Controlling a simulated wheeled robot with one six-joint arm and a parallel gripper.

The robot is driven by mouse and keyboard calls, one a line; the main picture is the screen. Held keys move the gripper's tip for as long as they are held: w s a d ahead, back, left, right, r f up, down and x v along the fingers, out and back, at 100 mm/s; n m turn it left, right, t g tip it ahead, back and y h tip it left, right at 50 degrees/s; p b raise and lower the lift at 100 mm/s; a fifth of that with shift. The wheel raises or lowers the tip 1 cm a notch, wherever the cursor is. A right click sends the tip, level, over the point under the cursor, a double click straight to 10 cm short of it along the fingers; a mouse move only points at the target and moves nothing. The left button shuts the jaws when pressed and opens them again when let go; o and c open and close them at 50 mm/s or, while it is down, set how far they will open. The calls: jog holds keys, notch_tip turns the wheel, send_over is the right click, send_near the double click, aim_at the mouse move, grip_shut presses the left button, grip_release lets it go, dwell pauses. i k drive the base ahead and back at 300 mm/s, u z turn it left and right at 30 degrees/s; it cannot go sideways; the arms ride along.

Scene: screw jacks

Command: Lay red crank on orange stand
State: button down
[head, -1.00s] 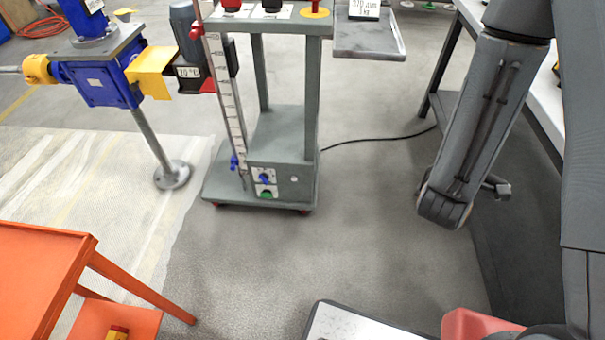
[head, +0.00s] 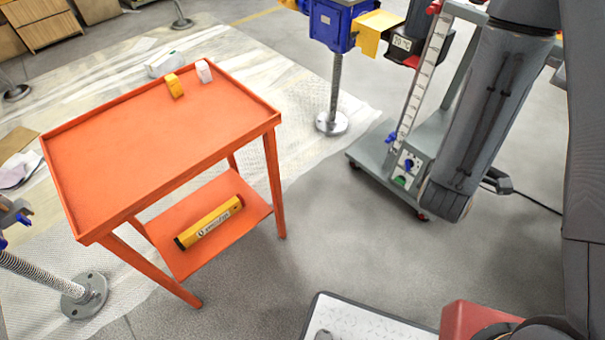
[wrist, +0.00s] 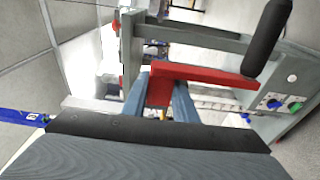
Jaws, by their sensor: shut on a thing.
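The orange stand (head: 140,150) is at the left in the head view, with a rimmed top and a lower shelf. The middle and near part of its top are bare. The red crank (wrist: 205,75) is in the wrist view, a red flat arm with a black handle (wrist: 268,40) standing out at its right end. My gripper (wrist: 159,95) is shut on the red crank, with one blue-grey finger on each side of it. The gripper and crank do not show in the head view, where my grey arm hangs at the right.
A small yellow block (head: 174,86) and a white piece (head: 204,71) stand at the top's far edge. A grey wheeled cart (head: 435,140) stands right of the stand; open floor lies between. A screw jack (head: 85,293) is at lower left.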

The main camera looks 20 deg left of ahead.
aim_at(146, 132)
jog(key=u, duration=1.45)
